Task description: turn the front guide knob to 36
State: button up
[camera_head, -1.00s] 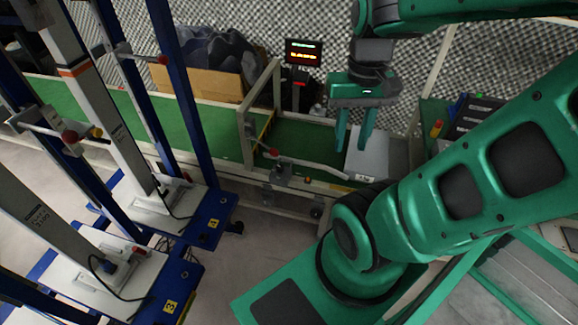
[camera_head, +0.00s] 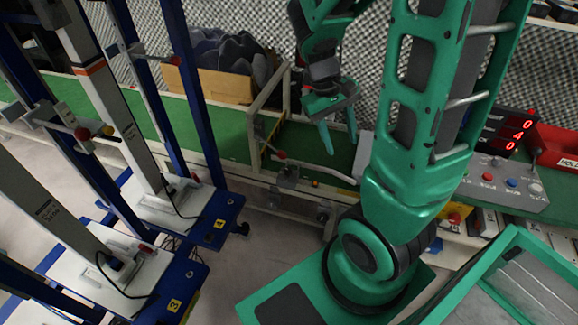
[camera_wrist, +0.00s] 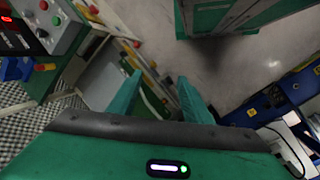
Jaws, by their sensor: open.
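A red knob (camera_head: 281,154) sits at the left end of a pale guide rail (camera_head: 325,170) along the near side of the green conveyor belt (camera_head: 229,139). A small orange-red knob (camera_head: 315,184) is lower, near the conveyor frame. I cannot tell which is the front guide knob, and no scale or pointer can be read. My gripper (camera_head: 341,144) is open and empty, above the belt and right of the red knob, touching neither. In the wrist view the two green fingers (camera_wrist: 158,82) are spread, with conveyor-side parts and floor beyond them.
A display (camera_head: 510,132) with red digits and a button panel (camera_head: 506,184) stand right of my arm. A red bin (camera_head: 556,150) is beside them. Blue-framed stands (camera_head: 207,226) fill the left. A post frame (camera_head: 254,130) spans the belt.

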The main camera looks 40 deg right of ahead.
jog(key=w+f+n+g+h, duration=0.1)
jog(key=w+f+n+h, duration=0.3)
jog(key=w+f, duration=0.4)
jog(key=n+t+h, duration=0.8)
jog(key=n+t, duration=0.5)
jog(key=n, duration=0.9)
send_near(289, 168)
jog(key=d, duration=0.2)
jog(key=shift+w+d, duration=0.1)
jog(key=shift+d, duration=0.25)
jog(key=shift+w+a+f+n+t+y, duration=0.15)
jog(key=shift+f+n+t, duration=0.2)
jog(key=shift+n+t, duration=0.2)
jog(key=shift+w+a+f+n+t+y, duration=0.15)
jog(key=shift+f+n+t, duration=0.2)
jog(key=shift+n+t, duration=0.2)
jog(key=x, duration=1)
jog(key=shift+w+d+f, duration=0.1)
jog(key=shift+d, duration=0.3)
jog(key=c, duration=1.1)
jog(key=shift+o, duration=0.2)
